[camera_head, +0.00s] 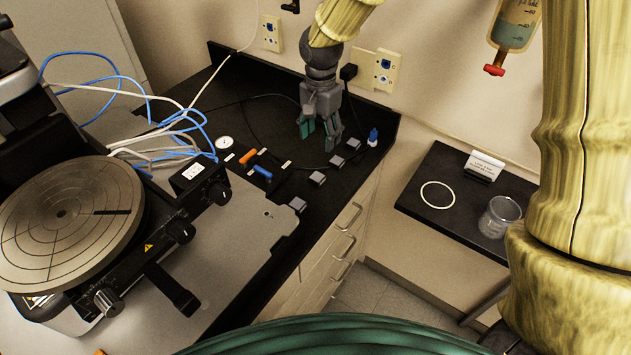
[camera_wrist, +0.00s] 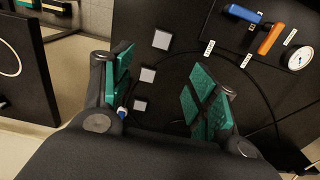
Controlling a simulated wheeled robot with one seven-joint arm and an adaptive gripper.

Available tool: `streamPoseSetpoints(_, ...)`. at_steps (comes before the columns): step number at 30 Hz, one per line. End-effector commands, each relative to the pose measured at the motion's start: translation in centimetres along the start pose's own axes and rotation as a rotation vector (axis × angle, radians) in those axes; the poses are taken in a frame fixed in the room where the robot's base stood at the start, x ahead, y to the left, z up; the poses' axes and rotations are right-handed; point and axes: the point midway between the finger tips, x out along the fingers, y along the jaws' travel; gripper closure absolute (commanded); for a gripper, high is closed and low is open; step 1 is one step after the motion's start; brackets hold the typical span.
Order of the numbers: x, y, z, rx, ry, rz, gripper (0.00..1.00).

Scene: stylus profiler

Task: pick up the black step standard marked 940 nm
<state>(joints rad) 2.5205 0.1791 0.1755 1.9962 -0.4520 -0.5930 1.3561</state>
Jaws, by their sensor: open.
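Several small dark blocks with grey tops stand in a row along the front edge of the black bench, among them one near my gripper (camera_head: 337,161), one farther back (camera_head: 353,144) and one nearer (camera_head: 317,178). Three show in the wrist view: a top one (camera_wrist: 162,40), a middle one (camera_wrist: 148,75) and a lower one (camera_wrist: 140,105). No 940 nm marking is legible, so I cannot tell which block bears it. My gripper (camera_head: 320,132) is open, green pads apart, above the bench just behind the row; it also shows in the wrist view (camera_wrist: 163,88). Nothing is between its fingers.
A small blue-capped item (camera_head: 373,137) stands beyond the row. Orange (camera_head: 248,156) and blue (camera_head: 262,172) handled items and a round dial (camera_head: 224,142) lie to the left. The profiler stage (camera_head: 65,235) is further left. A side shelf (camera_head: 425,215) holds a beaker (camera_head: 499,216).

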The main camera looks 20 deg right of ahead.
Motion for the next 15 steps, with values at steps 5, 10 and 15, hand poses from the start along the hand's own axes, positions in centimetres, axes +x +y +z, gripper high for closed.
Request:
streamPoseSetpoints(5,2.7,0.1,0.0,0.001,0.000,0.000,0.41)
streamPoseSetpoints(10,3.5,0.0,0.0,0.001,0.000,0.000,0.41)
streamPoseSetpoints(15,4.5,0.0,0.1,-0.002,-0.001,0.003,0.41)
